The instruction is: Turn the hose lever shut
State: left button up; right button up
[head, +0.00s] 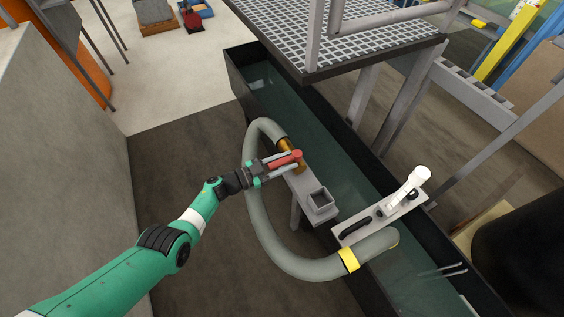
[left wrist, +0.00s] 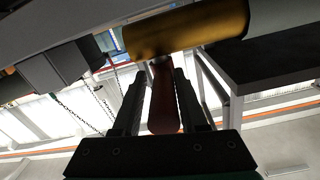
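A red lever (head: 284,160) sits on a brass valve (head: 290,148) at the upper end of the thick grey hose (head: 257,208). My left gripper (head: 286,163) reaches in from the left with one finger on each side of the lever. In the left wrist view the red lever (left wrist: 164,100) lies between the two fingers (left wrist: 162,98), with a narrow gap visible beside it. The brass valve body (left wrist: 185,32) lies just beyond the fingertips. My right gripper is in neither view.
A grey bracket with a square socket (head: 319,201) is near the valve. A plate with a white fitting (head: 418,178) spans the flume. A grated platform (head: 330,40) overhangs behind.

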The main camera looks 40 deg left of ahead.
pick_arm(q)
jog(key=shift+w+d, duration=0.15)
jog(key=shift+w, duration=0.1)
jog(key=shift+w+d+r, duration=0.1)
jog(key=shift+w+r, duration=0.15)
jog(key=shift+w, duration=0.45)
jog(key=shift+s+a, duration=0.25)
jog(key=shift+s, duration=0.35)
jog(key=s+p, duration=0.1)
jog(key=s+a+p, duration=0.1)
jog(key=shift+a+r+p, duration=0.1)
jog(key=shift+r+p, duration=0.2)
jog(key=p+v, duration=0.2)
jog(key=v, duration=0.6)
jog(key=shift+f+p, duration=0.25)
jog(key=shift+p, duration=0.15)
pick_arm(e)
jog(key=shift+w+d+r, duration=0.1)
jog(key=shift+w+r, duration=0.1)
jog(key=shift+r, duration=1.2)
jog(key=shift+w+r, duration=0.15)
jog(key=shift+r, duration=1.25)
